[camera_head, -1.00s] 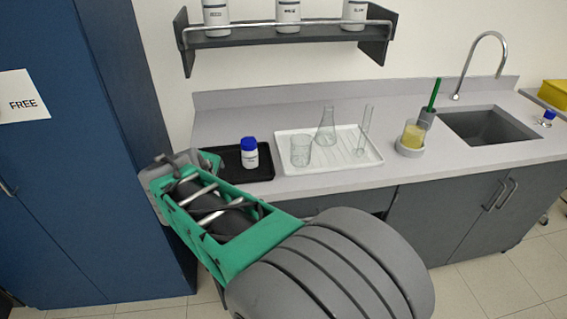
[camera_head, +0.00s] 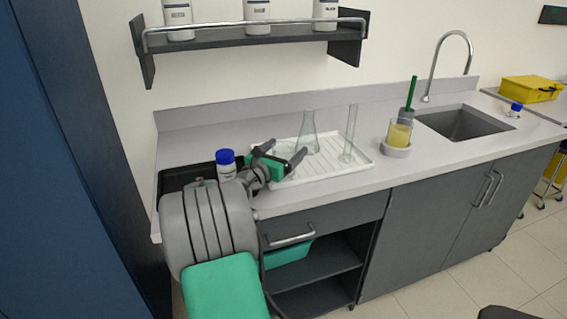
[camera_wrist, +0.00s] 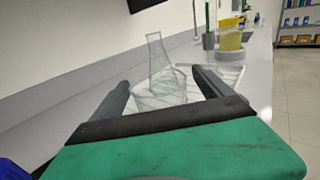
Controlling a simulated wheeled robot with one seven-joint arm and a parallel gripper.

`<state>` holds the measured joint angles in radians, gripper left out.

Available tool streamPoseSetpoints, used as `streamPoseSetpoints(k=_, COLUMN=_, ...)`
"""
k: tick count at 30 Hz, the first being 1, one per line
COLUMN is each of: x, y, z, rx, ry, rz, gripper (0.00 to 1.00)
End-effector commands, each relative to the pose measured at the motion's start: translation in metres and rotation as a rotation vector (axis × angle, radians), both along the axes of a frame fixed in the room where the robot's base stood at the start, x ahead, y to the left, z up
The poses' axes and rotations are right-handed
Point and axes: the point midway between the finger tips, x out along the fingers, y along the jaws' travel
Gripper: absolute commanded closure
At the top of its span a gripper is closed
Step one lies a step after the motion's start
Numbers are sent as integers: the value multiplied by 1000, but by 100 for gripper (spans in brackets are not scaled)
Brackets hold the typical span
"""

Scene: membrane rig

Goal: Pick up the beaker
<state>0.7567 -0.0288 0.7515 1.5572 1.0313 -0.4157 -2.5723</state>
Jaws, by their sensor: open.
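A clear glass beaker (camera_head: 284,147) stands on the white ribbed tray (camera_head: 350,168), partly hidden behind my gripper in the head view. In the wrist view the clear beaker (camera_wrist: 152,100) shows between my two fingers, its lower part hidden by the gripper body. My gripper (camera_head: 281,153) is open, its fingers pointing over the tray's left part; in the wrist view the gripper (camera_wrist: 161,80) has one finger on either side of the beaker. I cannot tell whether a finger touches it. A second beaker holding yellow liquid (camera_head: 399,134) sits in a round grey base at the right.
A conical flask (camera_head: 308,138) stands right behind the clear beaker, and a tall glass cylinder (camera_head: 349,135) stands at the tray's right. A blue-capped bottle (camera_head: 226,163) is on the black tray (camera_head: 180,175) left of my gripper. A sink (camera_head: 465,124) lies farther right.

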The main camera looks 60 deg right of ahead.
Motion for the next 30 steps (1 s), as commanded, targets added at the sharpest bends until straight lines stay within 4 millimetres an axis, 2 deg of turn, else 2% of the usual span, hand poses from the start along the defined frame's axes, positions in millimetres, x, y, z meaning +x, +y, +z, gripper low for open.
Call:
streamPoseSetpoints(k=7, x=2, y=-2, z=0, rx=0, ry=-1, rz=3, gripper=12)
streamPoseSetpoints(k=30, x=2, y=-2, z=0, rx=0, ry=-2, rz=4, gripper=75)
